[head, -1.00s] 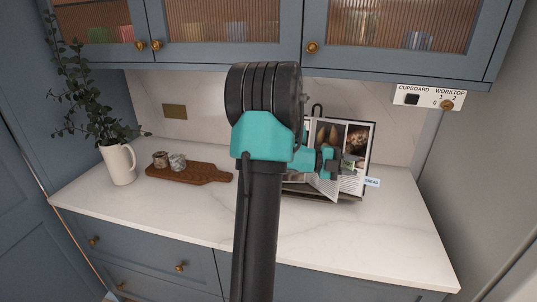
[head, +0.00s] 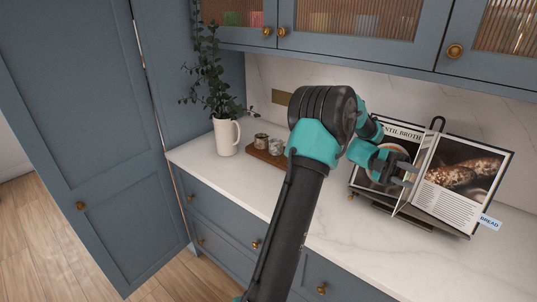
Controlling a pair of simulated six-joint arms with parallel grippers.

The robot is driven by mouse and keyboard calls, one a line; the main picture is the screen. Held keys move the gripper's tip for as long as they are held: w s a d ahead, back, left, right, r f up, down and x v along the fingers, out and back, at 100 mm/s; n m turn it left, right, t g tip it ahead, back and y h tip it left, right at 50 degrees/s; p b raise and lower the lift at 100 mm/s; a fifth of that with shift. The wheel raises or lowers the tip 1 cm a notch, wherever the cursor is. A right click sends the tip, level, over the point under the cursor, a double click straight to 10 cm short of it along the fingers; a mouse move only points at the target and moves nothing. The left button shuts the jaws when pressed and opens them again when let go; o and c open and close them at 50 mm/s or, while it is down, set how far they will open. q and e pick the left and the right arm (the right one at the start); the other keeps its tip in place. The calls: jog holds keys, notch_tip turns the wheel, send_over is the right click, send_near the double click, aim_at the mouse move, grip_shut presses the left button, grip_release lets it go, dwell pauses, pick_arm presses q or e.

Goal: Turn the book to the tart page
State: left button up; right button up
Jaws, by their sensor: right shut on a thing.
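The open book (head: 470,168) stands on a dark stand (head: 432,226) at the right of the worktop. Its right page shows a photo of long browned loaves, and a tab (head: 490,222) reading "BREAD" sticks out at its lower right. The left page (head: 396,131) has a heading that looks like "LENTIL BROTH" and a picture of a bowl, partly hidden by my gripper. My right gripper (head: 409,175) is shut on a page (head: 423,165) that stands out edge-on near the middle of the book. My left gripper is not in view.
A white jug (head: 227,137) with leafy stems and a wooden board (head: 262,154) with small pots stand to the left. Wall cupboards (head: 400,45) hang above. The worktop (head: 345,238) in front of the book is clear.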

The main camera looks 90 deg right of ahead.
jog(key=shift+w+d, duration=0.1)
dwell(0.3)
jog(key=o, duration=0.7)
jog(key=shift+r, duration=0.1)
